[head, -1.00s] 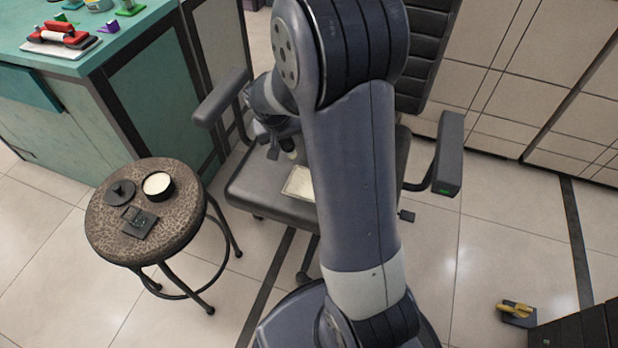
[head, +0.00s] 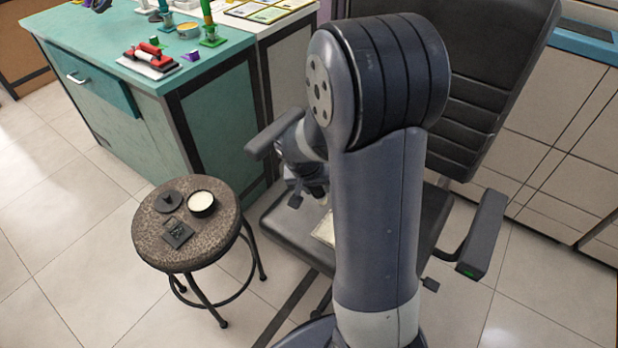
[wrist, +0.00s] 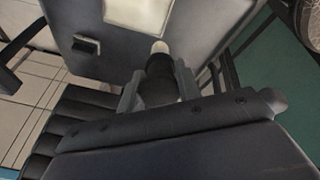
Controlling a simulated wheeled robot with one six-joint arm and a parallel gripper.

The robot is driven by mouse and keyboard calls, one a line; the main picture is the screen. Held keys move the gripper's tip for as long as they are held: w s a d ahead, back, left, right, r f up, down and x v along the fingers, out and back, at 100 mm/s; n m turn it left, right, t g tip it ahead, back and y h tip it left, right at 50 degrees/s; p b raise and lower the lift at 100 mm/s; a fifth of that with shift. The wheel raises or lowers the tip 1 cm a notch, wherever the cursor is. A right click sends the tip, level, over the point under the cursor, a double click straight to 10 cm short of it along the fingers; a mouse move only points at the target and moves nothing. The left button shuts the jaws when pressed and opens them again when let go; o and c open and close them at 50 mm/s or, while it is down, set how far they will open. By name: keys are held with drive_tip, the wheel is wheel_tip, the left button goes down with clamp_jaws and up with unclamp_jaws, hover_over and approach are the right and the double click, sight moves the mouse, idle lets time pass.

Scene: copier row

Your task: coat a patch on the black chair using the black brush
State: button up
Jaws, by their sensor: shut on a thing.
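The black chair (head: 290,231) stands in front of me, its seat partly hidden by my arm. A pale cream patch (head: 325,229) lies on the seat and also shows at the top of the wrist view (wrist: 138,13). My gripper (head: 312,188) is over the left part of the seat. In the wrist view my gripper (wrist: 158,92) is shut on the black brush (wrist: 160,75). The brush has a pale tip pointing towards the seat, just beside the patch. I cannot tell whether the tip touches the seat.
A round speckled stool (head: 158,244) stands left of the chair. It holds a black pot of cream stuff (head: 201,203), a dark lid (head: 168,202) and a small black holder (head: 178,234). A teal counter (head: 130,95) is behind it. The chair's armrests (head: 484,235) stick up beside the seat.

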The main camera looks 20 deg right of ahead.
drive_tip(key=shift+a+f+b, duration=0.1)
drive_tip(key=shift+f+b, duration=1.75)
drive_tip(key=shift+f, duration=0.65)
